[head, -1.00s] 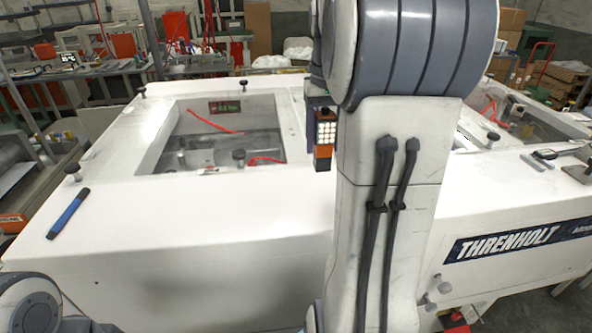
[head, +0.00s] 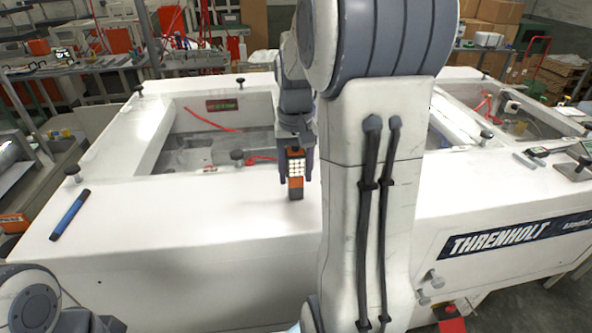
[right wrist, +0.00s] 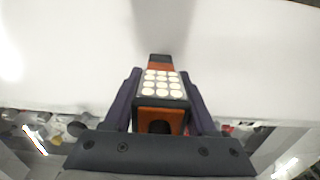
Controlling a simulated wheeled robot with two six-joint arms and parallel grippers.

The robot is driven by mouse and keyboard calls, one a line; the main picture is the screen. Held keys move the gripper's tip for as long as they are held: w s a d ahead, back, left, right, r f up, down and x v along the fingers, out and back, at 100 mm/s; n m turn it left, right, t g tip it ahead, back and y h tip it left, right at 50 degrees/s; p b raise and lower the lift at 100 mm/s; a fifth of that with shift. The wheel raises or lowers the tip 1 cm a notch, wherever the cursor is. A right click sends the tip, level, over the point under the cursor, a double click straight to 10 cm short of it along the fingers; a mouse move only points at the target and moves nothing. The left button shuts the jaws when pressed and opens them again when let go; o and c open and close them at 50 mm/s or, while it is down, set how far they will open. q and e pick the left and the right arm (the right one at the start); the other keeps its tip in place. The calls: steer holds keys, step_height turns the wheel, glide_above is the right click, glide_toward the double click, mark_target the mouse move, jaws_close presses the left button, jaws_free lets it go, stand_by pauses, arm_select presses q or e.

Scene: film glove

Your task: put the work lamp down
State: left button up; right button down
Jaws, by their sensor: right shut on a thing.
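The work lamp (head: 296,187) is a small orange and black block with a grid of white lights. It is upright in the head view, at the white machine top (head: 230,215) left of my right arm's large link. I cannot tell whether its base touches the surface. My right gripper (head: 297,170) points down and is shut on the lamp, one finger on each side. In the right wrist view the lamp (right wrist: 160,88) sits between the dark fingers, with the white surface beyond it. My left gripper is not in view; only part of my left arm shows at the lower left.
A blue marker (head: 70,214) lies on the top at the left. A recessed opening (head: 205,125) with red cords lies behind the lamp. Small tools (head: 537,151) lie at the far right. The front strip between marker and lamp is clear.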

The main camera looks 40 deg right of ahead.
steer(key=shift+c, duration=1)
jaws_free()
steer(key=shift+f, duration=0.1)
